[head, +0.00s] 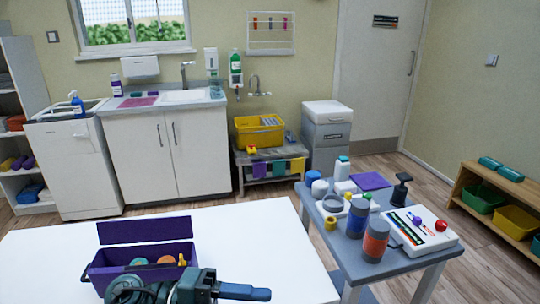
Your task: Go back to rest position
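One of my arms shows at the bottom edge of the head view, in front of the purple box. It looks like my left arm, and its dark teal gripper (240,291) points to the right, low over the white table (240,235). A single bar-like finger shows, so I cannot see whether it is open or shut, and nothing is visibly held. My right gripper is not in view. The open purple box (104,273) stands on the table with its lid (148,230) raised and orange, teal and yellow items inside. My arm hides part of its front.
A grey side table (345,262) at the right holds bottles (375,240), a white device with a red knob (422,228) and a purple cloth (370,181). Sink cabinets (165,150), a yellow bin (259,132) and a low shelf (505,200) stand behind. The table's right half is clear.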

